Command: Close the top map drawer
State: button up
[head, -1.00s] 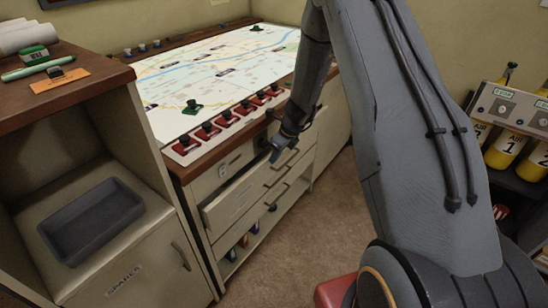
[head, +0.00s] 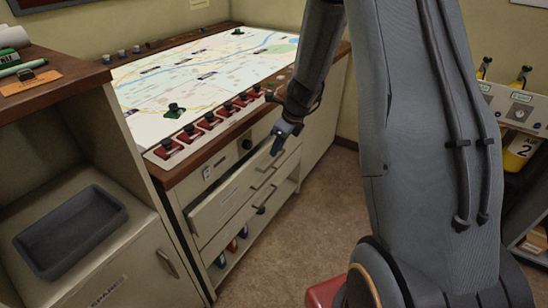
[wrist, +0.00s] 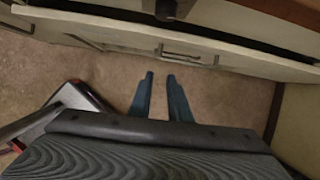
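The top map drawer (head: 226,203) stands partly pulled out of the console under the map table. In the wrist view its pale front (wrist: 250,65) crosses the top of the picture, with a dark opening behind it. Its bar handle (wrist: 187,57) shows just ahead of my fingertips. My gripper (head: 279,143) hangs at the front of the console, near the drawer's far end. In the wrist view the two blue-grey fingers (wrist: 160,77) are apart with only floor between them. They hold nothing, and I cannot tell whether they touch the drawer.
The map table (head: 205,75) has a row of red switches (head: 208,124) along its front edge. A lower drawer and an open shelf with small coloured items (head: 232,245) lie beneath. A grey tray (head: 70,232) sits in the left cabinet. Floor (head: 320,215) is clear in front.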

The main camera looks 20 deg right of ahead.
notch_tip(320, 180, down, 8)
jog(key=w+n+t+h+b, duration=0.1)
jog(key=w+n+h+b, duration=0.15)
jog(key=b, duration=0.35)
jog(key=n+t+h+b, duration=0.7)
jog(key=t+h+b, duration=0.1)
jog(key=b, duration=1.2)
send_near(274, 161)
jog(key=shift+w+d+f, duration=0.35)
jog(key=shift+w+f, duration=0.4)
jog(key=shift+w, duration=0.1)
jog(key=shift+w+d, duration=0.1)
jog(key=shift+w, duration=0.05)
jog(key=b+x, duration=0.1)
jog(key=x, duration=0.6)
jog(key=shift+w+d, duration=0.15)
jog(key=shift+d, duration=0.1)
grip_shut()
